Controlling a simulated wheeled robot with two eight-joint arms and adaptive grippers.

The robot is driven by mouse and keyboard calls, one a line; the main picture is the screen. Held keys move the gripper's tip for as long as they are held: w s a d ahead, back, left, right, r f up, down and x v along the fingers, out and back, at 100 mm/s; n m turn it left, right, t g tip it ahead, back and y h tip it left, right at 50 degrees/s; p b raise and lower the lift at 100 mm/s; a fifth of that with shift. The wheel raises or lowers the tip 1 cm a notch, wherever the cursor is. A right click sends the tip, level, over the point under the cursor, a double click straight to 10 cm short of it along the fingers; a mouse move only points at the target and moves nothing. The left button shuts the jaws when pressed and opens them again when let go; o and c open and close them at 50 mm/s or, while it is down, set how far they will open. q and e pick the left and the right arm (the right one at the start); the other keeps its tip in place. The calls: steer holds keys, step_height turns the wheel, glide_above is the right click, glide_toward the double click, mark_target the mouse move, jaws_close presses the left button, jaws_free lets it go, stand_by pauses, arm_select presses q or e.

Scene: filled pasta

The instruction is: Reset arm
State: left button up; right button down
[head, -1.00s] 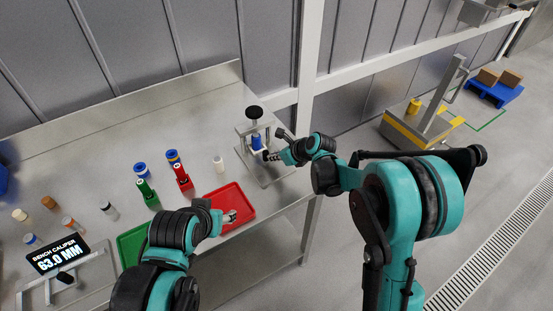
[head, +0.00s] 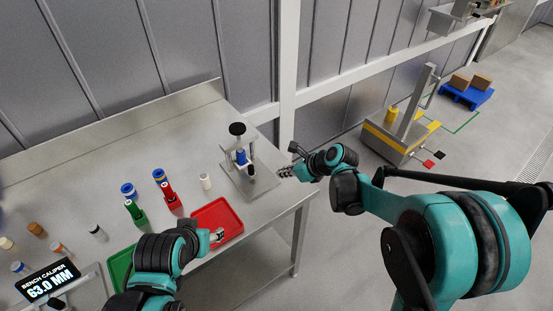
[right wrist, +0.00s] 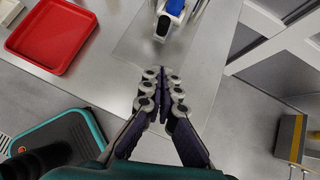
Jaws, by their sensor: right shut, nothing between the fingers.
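My right gripper (head: 285,172) is shut and empty, to the right of the press stand and beyond the table's right edge in the head view. In the right wrist view its fingers (right wrist: 161,92) are together with nothing between them. My left gripper (head: 217,236) is over the red tray (head: 232,212); its fingers are too small to tell open from shut. The press stand (head: 236,131) with a black knob holds a blue part (head: 241,156). The blue part also shows in the right wrist view (right wrist: 174,8), apart from the fingers.
The steel table (head: 100,172) bears a green tray (head: 120,267), red and green bottle-like pieces, several small cylinders and a caliper display (head: 47,282) reading 63.0 MM. A white cylinder (head: 205,181) stands left of the press. A yellow-edged cart (head: 393,140) is on the floor beyond.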

steer(key=shift+w, duration=0.1)
steer(key=s+d+n+h+b, duration=0.1)
steer(key=s+d+n+h, duration=0.1)
steer(key=s+d+n, duration=0.3)
steer(key=s+d+n+t+h+b, duration=0.1)
steer(key=s+d+n, duration=0.4)
steer(key=s+n, duration=0.6)
steer(key=s+d+r+n+h+b, duration=0.1)
steer(key=s+d+n+h, duration=0.3)
steer(key=s+n, duration=0.4)
steer(key=shift+d+n+t+b, duration=0.3)
steer(key=shift+d+n+b, duration=0.2)
steer(key=shift+d+n, duration=0.35)
